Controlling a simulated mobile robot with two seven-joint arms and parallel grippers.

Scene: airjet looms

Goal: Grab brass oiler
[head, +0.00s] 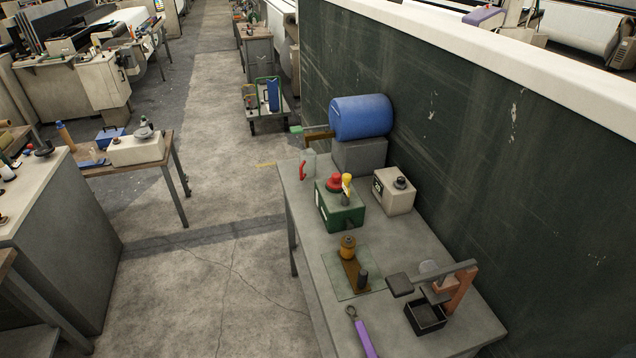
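A small brass-coloured round pot with a darker top (347,247), which looks like the brass oiler, stands upright on the grey bench (405,250). It is at the far end of a brown strip (354,274) on a clear glass-like plate (340,283). A short dark cylinder (362,281) stands near the strip's other end. The pot's side facing me is unobstructed. Neither of my grippers shows in the head view.
Behind the pot are a green box (342,213) with red and yellow tops, and a pale box (394,191). A blue drum (361,117) lies farther back. Nearer are an orange-armed stand (459,288), a black tray (426,318) and a purple-handled tool (362,336). A dark wall (450,150) borders the right.

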